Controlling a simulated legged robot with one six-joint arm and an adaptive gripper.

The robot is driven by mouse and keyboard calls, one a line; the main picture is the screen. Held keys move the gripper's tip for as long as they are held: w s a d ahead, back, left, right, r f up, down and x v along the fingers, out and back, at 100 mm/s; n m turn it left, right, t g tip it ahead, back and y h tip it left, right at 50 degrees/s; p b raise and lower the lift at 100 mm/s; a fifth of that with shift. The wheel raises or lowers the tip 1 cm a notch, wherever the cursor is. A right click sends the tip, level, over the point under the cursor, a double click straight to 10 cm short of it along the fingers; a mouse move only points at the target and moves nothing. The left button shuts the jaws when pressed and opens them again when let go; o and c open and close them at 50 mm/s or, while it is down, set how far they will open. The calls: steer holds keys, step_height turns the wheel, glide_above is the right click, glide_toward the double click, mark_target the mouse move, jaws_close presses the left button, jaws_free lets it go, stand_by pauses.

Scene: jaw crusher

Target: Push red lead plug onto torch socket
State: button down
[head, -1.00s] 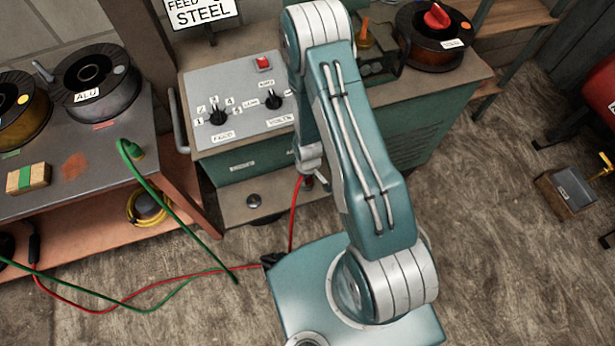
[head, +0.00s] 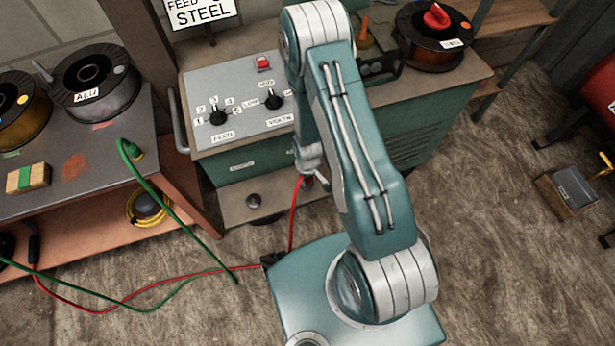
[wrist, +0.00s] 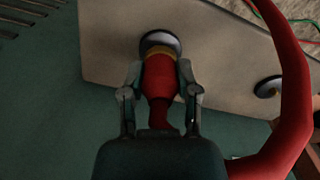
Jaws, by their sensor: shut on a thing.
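The red lead plug (wrist: 160,78) is between the two fingers of my gripper (wrist: 160,92) in the wrist view. No label shows by this socket. In the head view, the plug (head: 308,181) is a small red patch below my wrist, and my arm hides the socket.
A second round socket (head: 254,201) sits on the same panel, left of the plug; it also shows in the wrist view (wrist: 268,86). The feeder's knob panel (head: 240,100) is above. A green lead (head: 180,210) crosses from the left bench. The red lead curves close beside my gripper.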

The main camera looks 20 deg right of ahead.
steer(key=shift+f, duration=0.5)
steer(key=shift+c, duration=1.3)
jaws_free()
step_height(320, 180, up, 12)
steer(key=shift+f, duration=0.1)
